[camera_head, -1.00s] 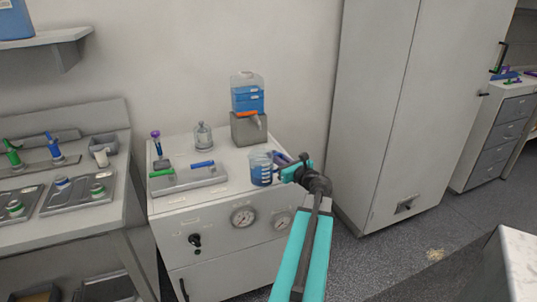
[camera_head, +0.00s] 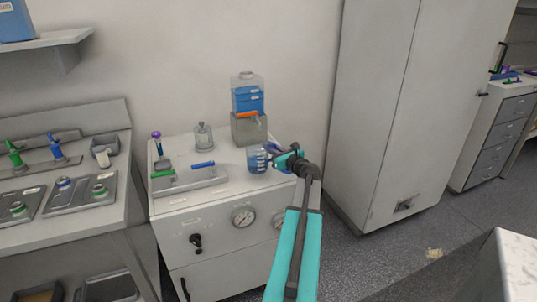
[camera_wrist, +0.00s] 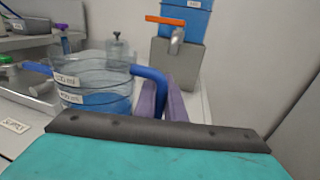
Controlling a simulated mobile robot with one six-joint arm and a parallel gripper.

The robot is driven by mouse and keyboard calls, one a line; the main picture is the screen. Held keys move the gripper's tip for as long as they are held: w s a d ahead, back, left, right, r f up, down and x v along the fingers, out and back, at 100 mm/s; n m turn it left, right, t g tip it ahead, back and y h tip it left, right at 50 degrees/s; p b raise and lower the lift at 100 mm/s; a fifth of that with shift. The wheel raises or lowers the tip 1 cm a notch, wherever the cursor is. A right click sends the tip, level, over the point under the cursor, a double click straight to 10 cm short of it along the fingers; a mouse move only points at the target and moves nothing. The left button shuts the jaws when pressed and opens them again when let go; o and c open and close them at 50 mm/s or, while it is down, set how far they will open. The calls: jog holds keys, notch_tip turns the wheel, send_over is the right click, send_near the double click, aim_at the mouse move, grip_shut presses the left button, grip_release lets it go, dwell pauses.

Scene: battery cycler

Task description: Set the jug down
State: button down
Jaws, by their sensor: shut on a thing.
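The jug (camera_head: 257,160) is clear, with blue liquid and a blue handle. It is at the right part of the white cabinet top, in front of the dispenser. My gripper (camera_head: 277,157) is to its right, shut on the handle. In the wrist view the jug (camera_wrist: 92,88) is upright at the left, and its handle reaches between the purple fingers of my gripper (camera_wrist: 163,97). Its base is hidden in the wrist view, and I cannot tell whether it touches the cabinet top.
A blue-filled dispenser (camera_head: 247,98) with an orange lever stands on a grey block (camera_head: 248,129) behind the jug. A small glass bottle (camera_head: 203,137) and a grey tray with coloured handles (camera_head: 190,178) are to the left. The white cabinet top (camera_head: 222,153) is bare between them.

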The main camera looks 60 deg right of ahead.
jog(key=shift+w+d, duration=0.1)
dwell(0.3)
jog(key=shift+w+d+f+p, duration=0.15)
jog(key=shift+f+p, duration=0.1)
jog(key=shift+f, duration=0.65)
jog(key=shift+w+d+f+p, duration=0.1)
jog(key=shift+f+p, duration=0.1)
jog(key=shift+f, duration=0.65)
jog(key=shift+f+b, duration=0.25)
jog(key=shift+b, duration=0.05)
jog(key=c, duration=1.8)
grip_release()
jog(key=shift+c, duration=0.2)
jog(key=shift+s+a+r+p, duration=0.1)
jog(key=shift+r+p, duration=0.15)
jog(key=shift+p, duration=0.05)
jog(key=b+v, duration=0.2)
jog(key=v, duration=0.9)
jog(key=shift+s+a+b, duration=0.1)
jog(key=shift+s+b, duration=0.25)
jog(key=shift+s, duration=0.05)
